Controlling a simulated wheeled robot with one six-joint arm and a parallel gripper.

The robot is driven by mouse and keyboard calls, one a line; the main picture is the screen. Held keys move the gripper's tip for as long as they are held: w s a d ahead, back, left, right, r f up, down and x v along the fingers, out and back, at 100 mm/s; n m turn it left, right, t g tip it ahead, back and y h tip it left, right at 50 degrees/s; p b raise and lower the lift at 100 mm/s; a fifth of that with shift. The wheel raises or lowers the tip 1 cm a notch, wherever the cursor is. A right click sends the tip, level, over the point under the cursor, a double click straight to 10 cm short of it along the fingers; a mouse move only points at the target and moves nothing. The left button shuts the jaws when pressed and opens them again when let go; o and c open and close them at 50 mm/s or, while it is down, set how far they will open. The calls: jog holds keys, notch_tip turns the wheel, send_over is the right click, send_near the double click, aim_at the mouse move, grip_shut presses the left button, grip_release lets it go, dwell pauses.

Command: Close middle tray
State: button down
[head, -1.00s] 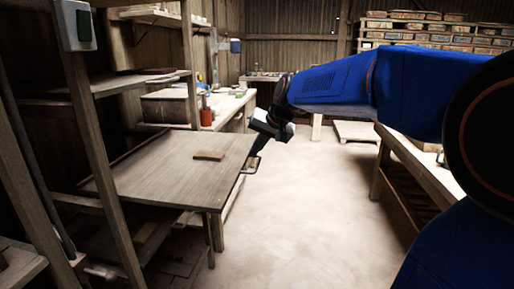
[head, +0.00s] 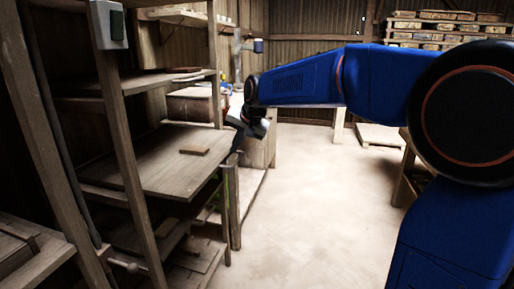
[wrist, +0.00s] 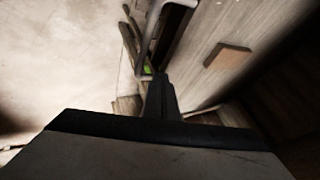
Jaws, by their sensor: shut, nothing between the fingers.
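The middle tray (head: 150,170) is a flat wooden board in the shelf rack at left, still sticking out past the front posts. A small wooden block (head: 194,150) lies on it. In the wrist view the tray (wrist: 225,25) and the block (wrist: 228,56) show at upper right. A grey bar handle (wrist: 150,35) runs along the tray's front edge. My gripper (head: 234,153) is at the tray's front edge. In the wrist view my gripper (wrist: 161,85) is shut, its fingers by the handle; I cannot tell whether they touch it.
The rack's front post (head: 133,150) and a lower tray (head: 165,240) are at left. A workbench (head: 262,150) stands behind my gripper. A pallet (head: 380,136) lies on the floor at the back. The floor (head: 310,210) in the middle is clear.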

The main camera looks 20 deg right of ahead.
jog(key=w+a, duration=0.2)
jog(key=a, duration=0.1)
jog(key=w+a, duration=0.2)
jog(key=a, duration=0.2)
jog(key=w+a, duration=0.2)
jog(key=a, duration=0.2)
jog(key=shift+w+a, duration=0.25)
jog(key=shift+w, duration=0.1)
jog(key=shift+r, duration=0.1)
